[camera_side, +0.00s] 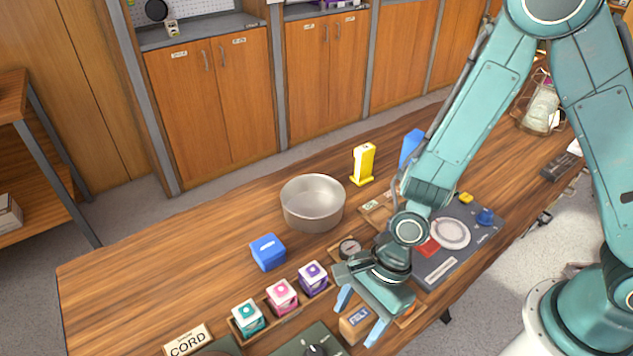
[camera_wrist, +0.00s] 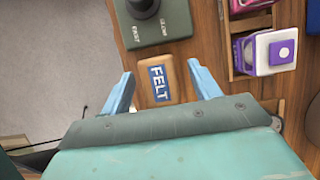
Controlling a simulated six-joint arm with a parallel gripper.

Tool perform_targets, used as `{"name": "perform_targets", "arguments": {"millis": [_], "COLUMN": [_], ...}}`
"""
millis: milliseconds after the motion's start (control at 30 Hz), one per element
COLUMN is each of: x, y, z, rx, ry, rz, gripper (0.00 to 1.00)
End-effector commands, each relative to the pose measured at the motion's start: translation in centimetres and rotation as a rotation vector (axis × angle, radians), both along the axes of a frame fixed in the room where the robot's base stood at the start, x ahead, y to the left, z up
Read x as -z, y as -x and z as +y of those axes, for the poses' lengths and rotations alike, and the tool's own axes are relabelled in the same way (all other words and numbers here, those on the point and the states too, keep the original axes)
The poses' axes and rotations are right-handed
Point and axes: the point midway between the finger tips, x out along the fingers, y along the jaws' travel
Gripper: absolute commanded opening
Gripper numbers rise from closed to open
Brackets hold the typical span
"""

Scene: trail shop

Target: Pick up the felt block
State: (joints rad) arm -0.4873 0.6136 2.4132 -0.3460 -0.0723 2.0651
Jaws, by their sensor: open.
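The felt block (camera_side: 355,323) is a tan block with a blue label reading FELT. It sits near the front edge of the wooden table. In the wrist view the felt block (camera_wrist: 157,82) lies between and a little ahead of my two light-blue fingers. My gripper (camera_side: 362,318) is open, with one finger on each side of the block in the side view. The wrist view also shows my gripper (camera_wrist: 163,78) with gaps between the fingers and the block. Whether the fingers are level with the block or above it is hard to tell.
A dark green board (camera_wrist: 160,28) with a black knob lies close to the block. A wooden rack (camera_side: 270,318) holds teal, pink and purple boxes. The left table end is clear.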

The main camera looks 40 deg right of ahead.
Motion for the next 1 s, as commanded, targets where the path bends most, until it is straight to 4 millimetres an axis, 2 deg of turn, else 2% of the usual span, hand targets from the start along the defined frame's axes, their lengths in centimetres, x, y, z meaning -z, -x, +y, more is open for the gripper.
{"name": "perform_targets", "arguments": {"millis": [233,800,833,1000], "x": [1.6,1.8,1.8,1.8], "y": [0.0,0.0,0.0,0.0], "z": [0.7,0.8,0.8,0.8], "rx": [0.000,0.000,0.000,0.000], "ry": [0.001,0.000,0.000,0.000], "rz": [0.001,0.000,0.000,0.000], "gripper": [0.62,0.62,0.60,0.26]}}
